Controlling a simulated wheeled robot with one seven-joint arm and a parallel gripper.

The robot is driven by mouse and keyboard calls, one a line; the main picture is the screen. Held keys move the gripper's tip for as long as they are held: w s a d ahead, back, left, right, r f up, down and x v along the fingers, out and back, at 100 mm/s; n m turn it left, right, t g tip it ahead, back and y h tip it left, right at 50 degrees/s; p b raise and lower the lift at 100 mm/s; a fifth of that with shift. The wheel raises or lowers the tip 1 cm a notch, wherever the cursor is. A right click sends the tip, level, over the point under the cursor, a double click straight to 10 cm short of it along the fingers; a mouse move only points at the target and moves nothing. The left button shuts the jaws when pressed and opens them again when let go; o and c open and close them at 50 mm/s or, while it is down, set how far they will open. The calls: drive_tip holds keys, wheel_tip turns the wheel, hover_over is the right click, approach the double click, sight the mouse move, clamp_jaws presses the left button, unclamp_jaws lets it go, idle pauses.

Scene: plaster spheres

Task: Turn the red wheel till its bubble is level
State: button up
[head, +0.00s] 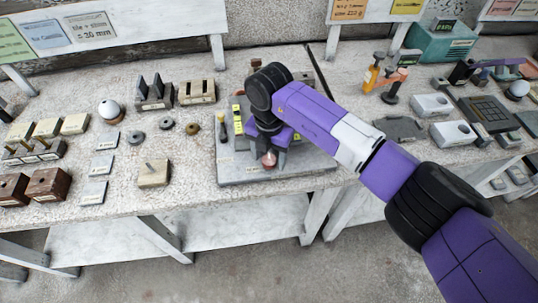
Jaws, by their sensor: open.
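A small reddish wheel (268,159) shows low on the grey plate (226,172) near the bench's front edge. My gripper (267,153) points down over this plate, with its fingers apart at either side of the wheel. I cannot tell whether the fingers touch it. Yellow-green vials (237,117) stand on the plate just left of my gripper. Their bubbles are too small to read. My gripper and arm hide much of the plate's middle and right.
Grey rings (165,123) and a block with a peg (154,172) lie left of the plate. A white ball (109,109) and slotted blocks (196,92) stand farther back. An orange clamp (385,77) and pale boxes (452,133) stand to the right.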

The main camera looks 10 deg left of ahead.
drive_tip(key=shift+c, duration=0.2)
clamp_jaws()
drive_tip(key=shift+n, duration=0.4)
